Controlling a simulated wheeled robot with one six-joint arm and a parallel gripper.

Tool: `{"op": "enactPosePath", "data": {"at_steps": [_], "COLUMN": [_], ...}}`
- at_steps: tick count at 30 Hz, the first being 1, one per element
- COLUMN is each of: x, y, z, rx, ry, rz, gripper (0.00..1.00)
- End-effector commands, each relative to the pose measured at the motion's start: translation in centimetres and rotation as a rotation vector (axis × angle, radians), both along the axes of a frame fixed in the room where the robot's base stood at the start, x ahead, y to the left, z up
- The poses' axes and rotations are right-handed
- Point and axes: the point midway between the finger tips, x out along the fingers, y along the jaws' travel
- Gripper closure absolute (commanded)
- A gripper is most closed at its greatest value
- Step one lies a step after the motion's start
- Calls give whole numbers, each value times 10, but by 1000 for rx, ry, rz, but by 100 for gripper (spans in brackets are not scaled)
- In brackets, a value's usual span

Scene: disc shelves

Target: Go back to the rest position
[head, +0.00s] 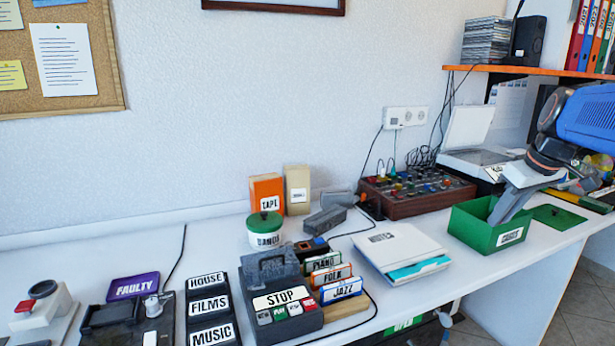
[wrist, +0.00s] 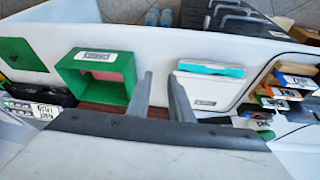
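My gripper (head: 499,217) reaches down from the right in the head view, its fingers overlapping the green box (head: 475,228). In the wrist view my gripper (wrist: 160,75) has its two fingers apart with only bare white table between them, so it is open and empty. I cannot tell how high the fingers are above the table. The box's label looks like "CARDS".
The green lid (head: 556,216) lies right of the box. A white case (head: 395,248) with a teal edge lies left of it. A brown mixer (head: 415,192) and a printer (head: 480,155) stand behind. An orange shelf (head: 540,72) overhangs at right. Labelled blocks crowd the left.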

Motion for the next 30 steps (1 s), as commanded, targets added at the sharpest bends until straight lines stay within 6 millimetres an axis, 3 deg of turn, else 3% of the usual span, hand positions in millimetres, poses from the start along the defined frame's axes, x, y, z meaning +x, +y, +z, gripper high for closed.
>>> {"op": "enactPosePath", "data": {"at_steps": [1, 6, 15, 22, 30], "x": [-12, -52, -133, -183, -201], "y": [22, 79, 150, 175, 181], "z": [-7, -36, -101, -149, -169], "rx": [1, 15, 37, 58, 68], "ry": [2, 10, 1, -14, -22], "rz": [-5, -60, -149, -202, -227], "gripper": [80, 80, 80, 80, 80]}}
